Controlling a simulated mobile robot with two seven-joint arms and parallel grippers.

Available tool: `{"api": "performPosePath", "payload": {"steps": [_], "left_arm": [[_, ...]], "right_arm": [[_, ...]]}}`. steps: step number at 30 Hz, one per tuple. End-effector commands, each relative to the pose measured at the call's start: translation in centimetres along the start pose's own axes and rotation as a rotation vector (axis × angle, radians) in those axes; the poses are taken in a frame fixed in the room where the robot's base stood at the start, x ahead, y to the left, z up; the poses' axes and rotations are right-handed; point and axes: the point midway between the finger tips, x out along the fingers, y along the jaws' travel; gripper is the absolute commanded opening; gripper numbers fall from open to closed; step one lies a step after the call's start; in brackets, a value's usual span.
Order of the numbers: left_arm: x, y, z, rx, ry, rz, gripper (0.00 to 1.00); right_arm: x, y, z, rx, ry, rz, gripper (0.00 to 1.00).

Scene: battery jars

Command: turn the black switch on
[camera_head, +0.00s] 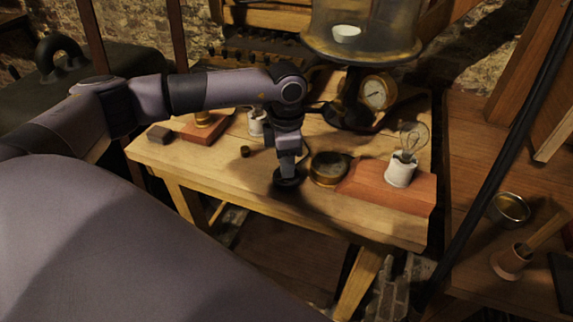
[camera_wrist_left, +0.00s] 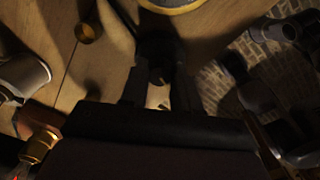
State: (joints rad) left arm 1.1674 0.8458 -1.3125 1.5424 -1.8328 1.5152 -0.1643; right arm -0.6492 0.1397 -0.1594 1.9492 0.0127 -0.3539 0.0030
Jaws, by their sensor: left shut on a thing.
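The black switch (camera_head: 290,183) is a dark round piece on the wooden table near its front edge. My left gripper (camera_head: 289,172) points down onto it from above. In the left wrist view the gripper's two fingers (camera_wrist_left: 158,92) stand on either side of a dark part of the switch (camera_wrist_left: 158,55), shut on it. The shade is deep there, so the lever and its position cannot be made out. My right gripper is not in view.
A round brass-rimmed dish (camera_head: 329,168) sits just right of the switch. Beyond it a bulb (camera_head: 410,140) stands in a white holder on a reddish board (camera_head: 385,187). A gauge (camera_head: 376,94) and glass jar (camera_head: 362,30) stand behind. A small brass piece (camera_head: 245,151) lies left.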

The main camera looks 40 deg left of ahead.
Motion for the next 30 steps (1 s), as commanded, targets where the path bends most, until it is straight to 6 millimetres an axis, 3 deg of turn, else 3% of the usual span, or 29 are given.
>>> {"api": "performPosePath", "payload": {"steps": [15, 30], "left_arm": [[0.0, 0.1, 0.1, 0.4, -0.004, 0.004, 0.0], [-0.2, 0.1, 0.1, 0.517, -0.004, 0.004, 0.0]], "right_arm": [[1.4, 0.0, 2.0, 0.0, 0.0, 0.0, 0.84], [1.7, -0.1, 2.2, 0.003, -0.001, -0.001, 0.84]]}}
